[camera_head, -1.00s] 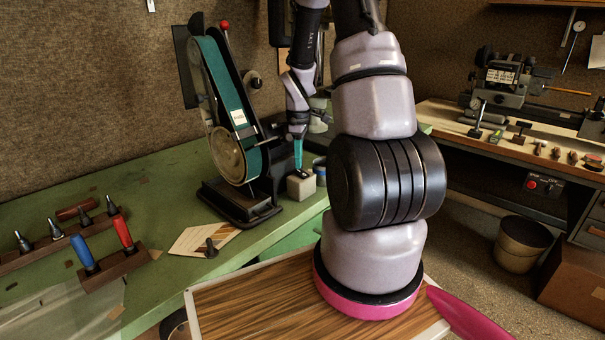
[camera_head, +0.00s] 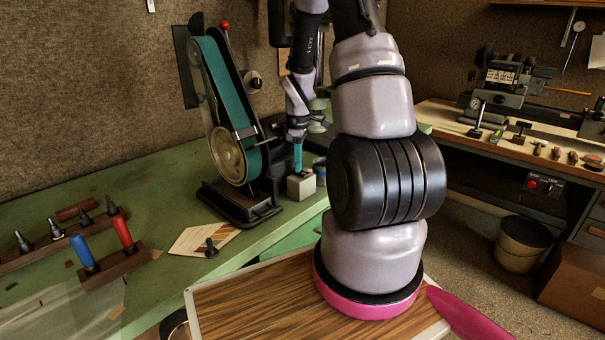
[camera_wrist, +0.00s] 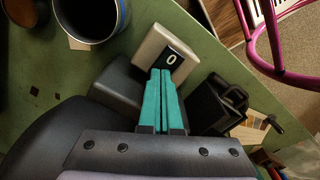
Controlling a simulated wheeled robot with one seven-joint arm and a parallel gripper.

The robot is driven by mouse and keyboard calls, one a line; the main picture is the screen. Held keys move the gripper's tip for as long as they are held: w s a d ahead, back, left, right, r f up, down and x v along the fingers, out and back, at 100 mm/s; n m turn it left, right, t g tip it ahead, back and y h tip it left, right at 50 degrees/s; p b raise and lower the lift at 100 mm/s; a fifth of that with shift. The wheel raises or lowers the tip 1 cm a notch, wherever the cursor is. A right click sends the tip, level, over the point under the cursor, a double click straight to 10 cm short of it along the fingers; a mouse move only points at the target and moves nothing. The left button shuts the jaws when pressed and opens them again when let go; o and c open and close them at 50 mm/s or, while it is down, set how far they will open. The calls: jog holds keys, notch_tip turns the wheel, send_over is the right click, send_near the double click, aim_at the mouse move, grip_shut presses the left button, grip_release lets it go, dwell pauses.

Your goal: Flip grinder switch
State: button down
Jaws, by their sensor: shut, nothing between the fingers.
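The belt grinder (camera_head: 228,150) stands on the green bench, with a teal belt and a black base. Its small cream switch box (camera_head: 301,188) sits at the right of the base; it also shows in the wrist view (camera_wrist: 150,46). A black rocker switch (camera_wrist: 176,55) marked with a white 0 is on the box's face. My gripper (camera_head: 298,171) is shut and empty, with its teal fingers pointing down at the box. In the wrist view the fingertips (camera_wrist: 160,72) overlap the lower edge of the switch. I cannot tell whether they touch it.
A round can (camera_wrist: 92,18) stands beside the switch box. Handled tools in wooden racks (camera_head: 115,268) and a card (camera_head: 203,240) lie to the left on the bench. A wood-topped surface (camera_head: 255,300) is in front. A second bench (camera_head: 450,122) with a machine stands at the right.

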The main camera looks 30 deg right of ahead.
jog(key=shift+r, duration=3.45)
jog(key=shift+s+d, duration=0.1)
